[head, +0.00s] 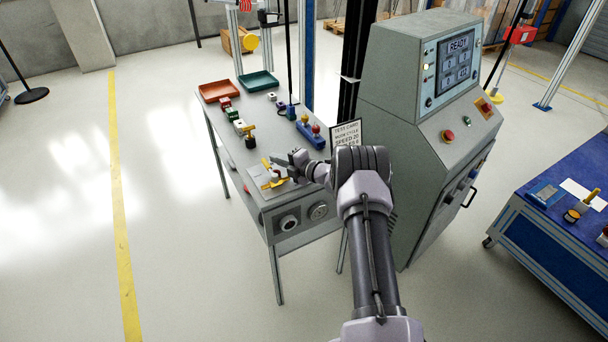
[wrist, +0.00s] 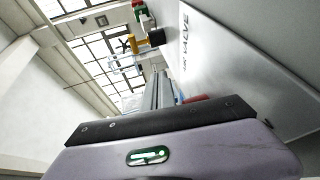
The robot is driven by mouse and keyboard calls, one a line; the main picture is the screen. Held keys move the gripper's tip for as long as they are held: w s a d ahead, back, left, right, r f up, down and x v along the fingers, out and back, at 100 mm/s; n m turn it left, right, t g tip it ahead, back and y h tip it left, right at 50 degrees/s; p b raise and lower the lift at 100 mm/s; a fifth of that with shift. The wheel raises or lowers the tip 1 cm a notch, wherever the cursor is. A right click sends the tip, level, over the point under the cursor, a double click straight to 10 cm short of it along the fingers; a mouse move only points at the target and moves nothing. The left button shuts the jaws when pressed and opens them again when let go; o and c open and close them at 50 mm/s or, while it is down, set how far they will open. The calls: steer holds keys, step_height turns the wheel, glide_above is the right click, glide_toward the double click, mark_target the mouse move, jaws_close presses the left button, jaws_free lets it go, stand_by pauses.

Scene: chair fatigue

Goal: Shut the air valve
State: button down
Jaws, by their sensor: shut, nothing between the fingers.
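The air valve (head: 271,182) is a yellow-handled fitting with a white-and-red centre on a pale plate at the table's near end. The words "AIR VALVE" show on the plate (wrist: 187,45) in the wrist view, partly cut off. My gripper (head: 287,160) is shut and empty, low over the plate at the valve's upper right in the head view. The gripper (wrist: 160,88) also shows in the wrist view, with a red part (wrist: 195,98) close beside it. The valve's handle is not clear in the wrist view; I cannot tell whether the fingers touch it.
The grey table (head: 257,203) also holds an orange tray (head: 219,91), a green tray (head: 258,81), several small blocks and a yellow-and-black part (head: 250,136). A grey control cabinet (head: 420,110) reading "READY" stands to the right. Open floor lies left.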

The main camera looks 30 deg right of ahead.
steer(key=p+v, duration=0.5)
steer(key=v, duration=1.2)
steer(key=shift+r, duration=0.15)
